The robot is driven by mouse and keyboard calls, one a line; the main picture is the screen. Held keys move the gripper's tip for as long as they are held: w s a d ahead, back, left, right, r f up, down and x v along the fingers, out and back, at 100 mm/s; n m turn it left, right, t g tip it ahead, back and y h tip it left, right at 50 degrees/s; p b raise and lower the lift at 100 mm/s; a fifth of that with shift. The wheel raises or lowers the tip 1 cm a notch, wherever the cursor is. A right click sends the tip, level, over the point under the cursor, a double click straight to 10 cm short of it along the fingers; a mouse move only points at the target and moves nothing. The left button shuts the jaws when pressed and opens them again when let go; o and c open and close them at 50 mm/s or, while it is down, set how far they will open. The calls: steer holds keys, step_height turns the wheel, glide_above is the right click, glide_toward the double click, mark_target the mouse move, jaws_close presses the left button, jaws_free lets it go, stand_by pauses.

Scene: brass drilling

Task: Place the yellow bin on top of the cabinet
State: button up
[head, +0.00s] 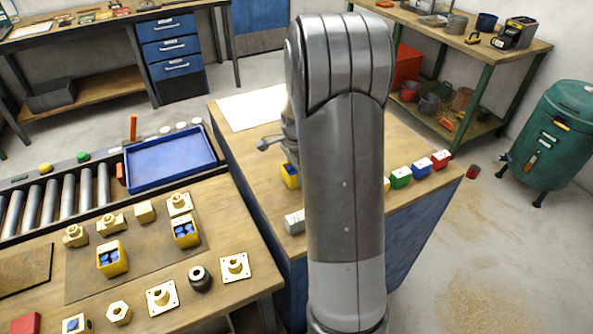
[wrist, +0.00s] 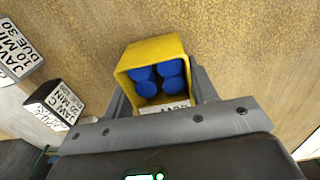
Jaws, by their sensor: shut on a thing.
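A yellow bin (wrist: 156,52) with several blue cylinders inside sits between my gripper's fingers (wrist: 160,92), which are shut on it. In the head view the bin (head: 291,175) shows at the left edge of my arm, over the wooden top of the blue cabinet (head: 258,165). My arm hides most of my gripper there. I cannot tell whether the bin's base touches the cabinet top. Two similar yellow bins with blue contents stand on the left workbench, one at the front (head: 112,259) and one farther back (head: 186,231).
Small white lettered blocks (wrist: 55,105) lie left of the bin in the wrist view. Red, green and blue blocks (head: 420,168) line the cabinet's right side. A white sheet (head: 252,107) covers its far left corner. A blue tray (head: 170,160) lies beyond the workbench.

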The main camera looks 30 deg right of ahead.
steer(key=o, duration=1)
step_height(320, 180, up, 12)
steer(key=s+a+r+n+t, duration=0.3)
steer(key=s+a+r+n, duration=0.6)
steer(key=s+a, duration=0.15)
steer(key=s+a+n+t, duration=0.1)
steer(key=s+a+n, duration=0.1)
steer(key=s+n, duration=0.2)
steer(key=s+a+n+t, duration=0.1)
steer(key=s+a+n, duration=0.2)
steer(key=s, duration=0.6)
steer(key=shift+s+a+f+n+t, duration=0.25)
steer(key=shift+a+n+t, duration=0.1)
steer(key=shift+n, duration=0.65)
